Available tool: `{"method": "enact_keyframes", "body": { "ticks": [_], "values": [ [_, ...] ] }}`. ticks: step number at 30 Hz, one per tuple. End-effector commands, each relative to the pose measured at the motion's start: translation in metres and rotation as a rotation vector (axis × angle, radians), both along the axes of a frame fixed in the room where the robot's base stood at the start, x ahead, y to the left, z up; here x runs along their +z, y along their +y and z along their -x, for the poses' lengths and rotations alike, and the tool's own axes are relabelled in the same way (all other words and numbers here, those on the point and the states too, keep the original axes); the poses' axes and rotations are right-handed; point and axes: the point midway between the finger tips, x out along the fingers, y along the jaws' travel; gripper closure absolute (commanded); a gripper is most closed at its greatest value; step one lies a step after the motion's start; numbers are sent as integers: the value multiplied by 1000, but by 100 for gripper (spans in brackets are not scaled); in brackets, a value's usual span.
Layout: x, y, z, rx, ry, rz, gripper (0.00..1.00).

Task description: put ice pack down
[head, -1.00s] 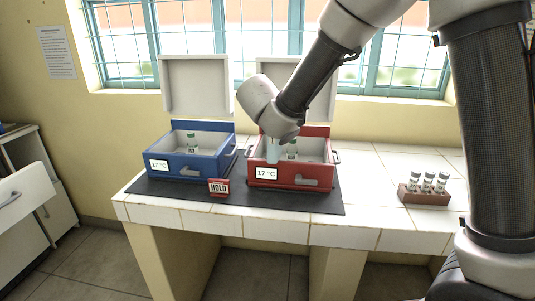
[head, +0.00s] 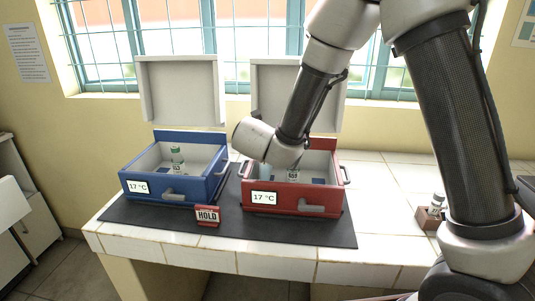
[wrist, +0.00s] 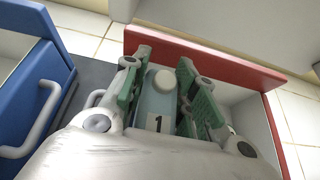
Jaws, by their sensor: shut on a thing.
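The ice pack (wrist: 158,102) is pale blue with a white cap and a label reading 1. In the wrist view it stands between the green finger pads of my gripper (wrist: 163,62), which is shut on it. In the head view, only a bit of pale blue shows beneath my wrist, at the left inside of the open red box (head: 318,203); my fingers are mostly hidden there. Whether the pack touches the box floor cannot be told. A vial (head: 293,174) stands inside the red box, right of my wrist.
An open blue box (head: 135,200) with a vial (head: 177,158) stands to the left. Both boxes read 17 °C, with lids raised behind. A HOLD sign (head: 207,216) stands on the dark mat (head: 270,232). A vial rack (head: 428,218) at right is partly hidden by my arm.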

Motion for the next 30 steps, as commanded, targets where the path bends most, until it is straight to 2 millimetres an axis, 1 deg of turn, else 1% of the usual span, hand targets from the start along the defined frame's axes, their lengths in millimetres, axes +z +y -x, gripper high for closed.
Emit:
{"method": "enact_keyframes", "body": {
  "ticks": [1, 3, 6, 14, 19, 20, 22, 23, 30],
  "values": [
    [-10, -1, 0, 0, 4, 4, 100],
    [-21, -1, 0, 1, 4, 5, 100],
    [-29, 0, 0, -1, 3, 2, 100],
    [-29, 0, 0, 0, 0, 1, 100],
    [-34, 0, 0, 0, 1, 1, 100],
    [-34, 0, 0, 0, 1, 1, 67],
    [-34, 0, 0, 0, 1, 1, 54],
    [-34, 0, 0, 0, 1, 1, 51],
    [-33, 1, 0, 3, 1, 1, 51]
  ]
}}
